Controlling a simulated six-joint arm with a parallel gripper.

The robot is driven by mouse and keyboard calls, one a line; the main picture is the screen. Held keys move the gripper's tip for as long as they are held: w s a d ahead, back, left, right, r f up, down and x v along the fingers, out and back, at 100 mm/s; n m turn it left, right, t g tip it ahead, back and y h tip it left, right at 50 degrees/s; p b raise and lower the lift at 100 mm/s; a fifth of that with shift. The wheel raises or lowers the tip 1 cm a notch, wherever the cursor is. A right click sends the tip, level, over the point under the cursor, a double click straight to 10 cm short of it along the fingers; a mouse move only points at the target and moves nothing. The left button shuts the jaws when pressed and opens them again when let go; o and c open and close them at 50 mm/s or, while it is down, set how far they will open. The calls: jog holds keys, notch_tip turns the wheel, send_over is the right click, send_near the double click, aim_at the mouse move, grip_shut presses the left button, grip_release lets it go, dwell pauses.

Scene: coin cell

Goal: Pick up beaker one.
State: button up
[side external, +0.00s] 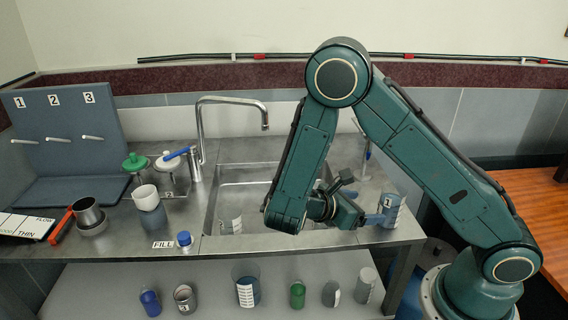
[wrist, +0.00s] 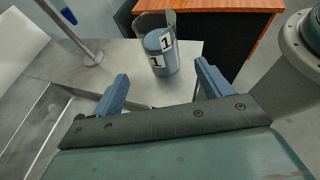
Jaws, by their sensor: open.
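Beaker one (side external: 391,207), a grey-blue cup with a white "1" label, stands at the right end of the steel counter. My gripper (side external: 374,219) is low over the counter, close to the beaker's left side. In the wrist view, my gripper (wrist: 161,70) has its blue fingers spread wide, with the beaker ahead between their tips. The gripper is open and empty.
A sink (side external: 240,190) with a tall tap (side external: 200,140) lies left of my arm. A white-topped cup (side external: 147,198) and a blue-capped bottle (side external: 184,239) stand further left. Several vessels sit on the lower shelf (side external: 215,290). The counter's right edge is close to the beaker.

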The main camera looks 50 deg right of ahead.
aim_at(383, 206)
jog(key=shift+x, duration=2.7)
jog(key=shift+x, duration=2.65)
jog(key=shift+a, duration=0.1)
jog(key=c, duration=1.2)
